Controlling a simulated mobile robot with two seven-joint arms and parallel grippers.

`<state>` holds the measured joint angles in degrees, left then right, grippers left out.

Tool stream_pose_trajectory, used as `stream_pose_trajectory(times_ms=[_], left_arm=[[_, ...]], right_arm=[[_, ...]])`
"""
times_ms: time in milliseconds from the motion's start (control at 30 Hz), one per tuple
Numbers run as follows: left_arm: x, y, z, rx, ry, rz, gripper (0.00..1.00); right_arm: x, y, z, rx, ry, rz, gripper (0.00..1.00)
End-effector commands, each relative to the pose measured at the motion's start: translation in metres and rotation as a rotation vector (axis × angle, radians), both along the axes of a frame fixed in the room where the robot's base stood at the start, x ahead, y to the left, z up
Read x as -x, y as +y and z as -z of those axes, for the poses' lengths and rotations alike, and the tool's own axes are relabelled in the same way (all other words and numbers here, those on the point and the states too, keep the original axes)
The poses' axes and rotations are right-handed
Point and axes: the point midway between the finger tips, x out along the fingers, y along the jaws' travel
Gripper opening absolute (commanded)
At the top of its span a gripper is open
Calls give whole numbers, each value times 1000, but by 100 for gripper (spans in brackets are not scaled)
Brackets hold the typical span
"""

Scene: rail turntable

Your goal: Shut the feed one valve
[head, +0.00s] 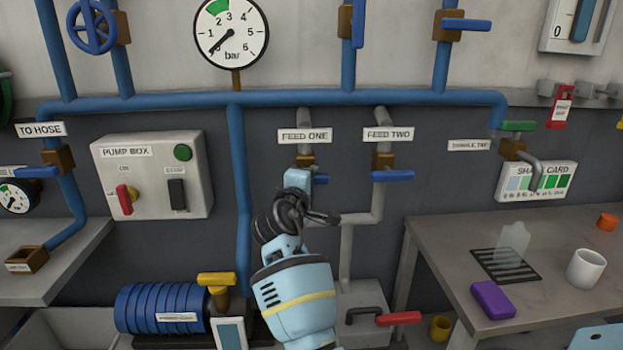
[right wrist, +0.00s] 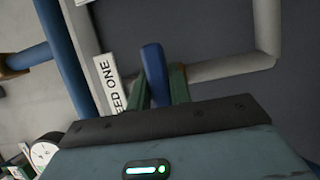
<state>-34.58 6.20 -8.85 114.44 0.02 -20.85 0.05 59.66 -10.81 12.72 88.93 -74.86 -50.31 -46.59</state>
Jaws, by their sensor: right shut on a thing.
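The feed one valve is under the FEED ONE label (head: 305,135) on a grey pipe. My right gripper (head: 302,182) covers most of it in the head view. My left gripper is not in view.
The feed two valve's blue handle (head: 393,175) lies level close to the right. A grey pipe (head: 345,245) runs below. The pump box (head: 153,175) is at left. A table (head: 440,235) with a white mug (head: 585,269) and purple block (head: 491,300) stands at right.

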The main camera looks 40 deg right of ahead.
Motion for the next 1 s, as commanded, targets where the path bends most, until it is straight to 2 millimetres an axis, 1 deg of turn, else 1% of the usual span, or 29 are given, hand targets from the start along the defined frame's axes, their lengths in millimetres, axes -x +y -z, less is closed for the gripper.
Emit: stream_pose_trajectory(times_ms=[267, 300, 433, 467, 767, 867, 1000], left_arm=[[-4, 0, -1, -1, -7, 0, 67], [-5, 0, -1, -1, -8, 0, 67], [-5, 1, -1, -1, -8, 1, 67], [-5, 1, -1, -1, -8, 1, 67], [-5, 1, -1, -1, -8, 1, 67], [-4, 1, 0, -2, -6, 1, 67], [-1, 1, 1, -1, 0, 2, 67]], right_arm=[[0, 0, 1, -5, -1, 0, 0], [0, 0, 1, -5, -1, 0, 23], [0, 0, 1, -4, -1, 0, 40], [0, 0, 1, -3, -1, 0, 42], [1, 2, 0, -1, 0, 0, 42], [5, 9, 1, -2, 1, -1, 42], [18, 26, 2, -4, 0, -1, 42]])
